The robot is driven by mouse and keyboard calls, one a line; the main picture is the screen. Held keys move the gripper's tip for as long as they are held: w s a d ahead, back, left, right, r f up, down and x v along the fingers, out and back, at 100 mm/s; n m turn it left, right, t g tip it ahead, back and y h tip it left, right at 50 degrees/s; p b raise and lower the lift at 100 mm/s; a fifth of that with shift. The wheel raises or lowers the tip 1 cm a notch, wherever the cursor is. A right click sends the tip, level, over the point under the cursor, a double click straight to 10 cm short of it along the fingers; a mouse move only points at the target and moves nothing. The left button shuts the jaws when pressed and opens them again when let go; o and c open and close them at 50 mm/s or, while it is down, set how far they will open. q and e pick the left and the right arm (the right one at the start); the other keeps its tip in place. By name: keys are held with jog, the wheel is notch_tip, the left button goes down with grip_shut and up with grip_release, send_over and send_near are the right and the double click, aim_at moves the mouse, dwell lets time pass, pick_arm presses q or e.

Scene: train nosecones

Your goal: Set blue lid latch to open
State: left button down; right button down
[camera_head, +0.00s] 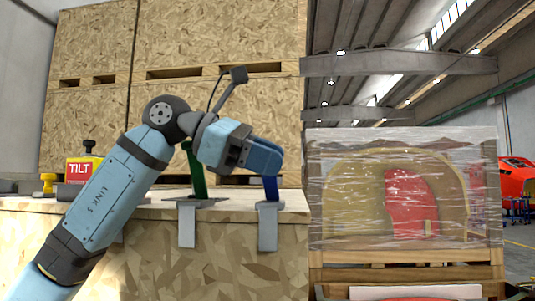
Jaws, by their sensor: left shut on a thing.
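The blue lid latch (270,189) stands upright at the front edge of the wooden crate (200,260), above a grey metal plate (268,228) that hangs over the edge. My left gripper (264,160) comes in from the left and is shut at the top of the blue latch. The gripper body hides the latch's upper end and the exact grip. A green latch (197,176) stands to the left, behind my wrist, above its own grey plate (187,226). My right gripper is not in view.
Tall chipboard crates (215,35) stand behind. A plastic-wrapped load (345,195) on a wooden pallet stands to the right. Hall floor shows at far right.

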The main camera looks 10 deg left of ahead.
pick_arm(q)
jog(key=shift+f, duration=0.1)
dwell(0.4)
jog(key=c, duration=1)
grip_release()
jog(key=shift+r, duration=0.2)
notch_tip(320, 180, up, 20)
jog(key=p, duration=0.1)
jog(key=shift+f, duration=0.1)
jog(key=shift+c, duration=0.3)
